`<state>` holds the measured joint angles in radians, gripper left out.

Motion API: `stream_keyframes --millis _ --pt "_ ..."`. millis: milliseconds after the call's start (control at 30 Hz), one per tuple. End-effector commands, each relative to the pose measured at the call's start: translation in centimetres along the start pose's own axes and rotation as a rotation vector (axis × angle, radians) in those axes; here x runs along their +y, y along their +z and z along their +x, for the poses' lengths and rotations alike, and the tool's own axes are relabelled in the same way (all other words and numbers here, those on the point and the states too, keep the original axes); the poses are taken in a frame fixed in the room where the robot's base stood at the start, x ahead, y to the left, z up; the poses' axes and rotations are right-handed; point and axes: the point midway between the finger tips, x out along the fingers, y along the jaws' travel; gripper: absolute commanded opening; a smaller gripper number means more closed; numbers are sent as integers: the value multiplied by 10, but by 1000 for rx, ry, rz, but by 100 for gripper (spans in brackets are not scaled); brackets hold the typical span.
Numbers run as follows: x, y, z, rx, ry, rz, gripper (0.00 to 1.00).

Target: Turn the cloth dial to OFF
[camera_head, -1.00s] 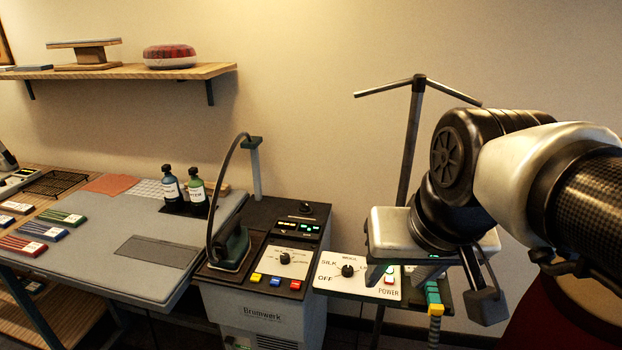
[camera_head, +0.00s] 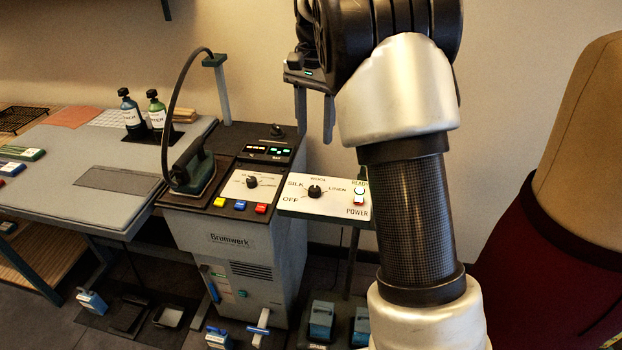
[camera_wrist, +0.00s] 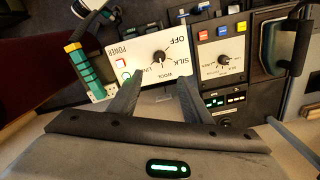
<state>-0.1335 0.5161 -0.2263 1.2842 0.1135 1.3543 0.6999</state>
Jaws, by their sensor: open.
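The cloth dial (camera_head: 315,191) is a small black knob on a white panel (camera_head: 290,207) marked OFF, SILK, WOOL and LINEN. The dial also shows upside down in the wrist view (camera_wrist: 159,57), just beyond my fingertips. Which label its pointer faces is too small to tell for sure. My gripper (camera_head: 314,115) hangs above and behind the panel in the head view, partly hidden by my arm. In the wrist view my gripper (camera_wrist: 158,84) is open and empty, its two fingers spread apart and clear of the dial.
Left of the panel stands a Brumwerk machine (camera_head: 232,241) with another dial (camera_head: 252,182), coloured buttons and an iron (camera_head: 193,171). A red power switch (camera_wrist: 120,62) sits beside the cloth dial. A green-and-yellow handled tool (camera_wrist: 80,68) lies close to the panel. A dress form (camera_head: 560,190) stands right.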

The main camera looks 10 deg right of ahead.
Motion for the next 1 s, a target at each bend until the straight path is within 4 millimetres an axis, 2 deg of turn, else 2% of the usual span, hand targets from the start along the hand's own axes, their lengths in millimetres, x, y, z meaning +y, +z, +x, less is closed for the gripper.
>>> stream_keyframes --millis 600,800,1000 --pt "1 1 127 -1 3 -3 44" --pt "1 0 156 1 2 -3 44" --pt "1 0 166 3 0 -4 44"
